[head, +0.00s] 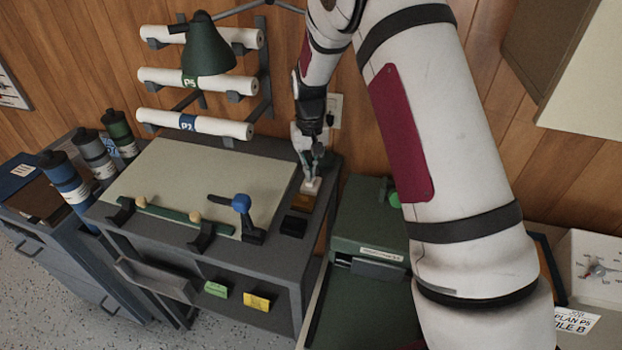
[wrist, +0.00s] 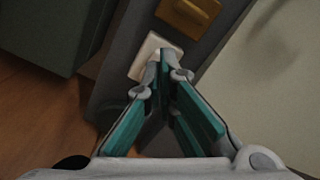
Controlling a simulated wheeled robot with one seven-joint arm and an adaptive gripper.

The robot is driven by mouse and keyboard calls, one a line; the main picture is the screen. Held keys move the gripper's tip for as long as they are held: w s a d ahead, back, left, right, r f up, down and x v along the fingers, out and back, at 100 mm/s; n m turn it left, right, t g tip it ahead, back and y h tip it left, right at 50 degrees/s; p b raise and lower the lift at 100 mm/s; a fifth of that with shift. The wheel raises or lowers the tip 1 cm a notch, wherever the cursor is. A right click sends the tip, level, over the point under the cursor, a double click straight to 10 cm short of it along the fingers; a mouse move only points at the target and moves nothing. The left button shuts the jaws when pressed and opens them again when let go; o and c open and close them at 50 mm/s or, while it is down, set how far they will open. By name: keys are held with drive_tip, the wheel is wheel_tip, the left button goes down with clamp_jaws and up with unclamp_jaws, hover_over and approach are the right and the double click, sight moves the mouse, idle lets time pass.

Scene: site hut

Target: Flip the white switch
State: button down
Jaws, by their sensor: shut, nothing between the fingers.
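The white switch (head: 311,185) sits on the right part of the grey desk top, near its back right corner. It also shows in the wrist view (wrist: 147,56), partly hidden behind my fingertips. My gripper (head: 312,172) points down at it with its fingers shut and nothing between them. In the wrist view the fingertips (wrist: 167,68) overlap the right side of the white switch; whether they touch it I cannot tell. A yellow-brown switch (wrist: 188,17) lies beside the white one, and in the head view (head: 301,202) it is just in front of it.
A black block (head: 293,226) lies nearer the desk's front. A blue-knobbed lever (head: 241,204) and a pale drawing board (head: 200,180) are to the left. A green machine (head: 368,225) stands right of the desk. A green lamp (head: 207,50) hangs above at the left.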

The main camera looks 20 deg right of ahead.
drive_tip(key=shift+f+b, duration=0.4)
drive_tip(key=shift+f, duration=0.9)
idle(0.7)
drive_tip(key=shift+r, duration=0.15)
drive_tip(key=shift+r+p, duration=0.7)
drive_tip(key=shift+r, duration=2.7)
drive_tip(key=s+r+t, duration=0.2)
drive_tip(key=s+r, duration=1.2)
drive_tip(key=r, duration=0.4)
drive_tip(key=s+r+t, duration=0.1)
drive_tip(key=s+r, duration=0.1)
drive_tip(key=s, duration=0.8)
drive_tip(key=s+r+t, duration=0.1)
drive_tip(key=s+t, duration=0.1)
drive_tip(key=s, duration=0.8)
drive_tip(key=shift+s+r+n, duration=0.15)
drive_tip(key=shift+r+n, duration=0.25)
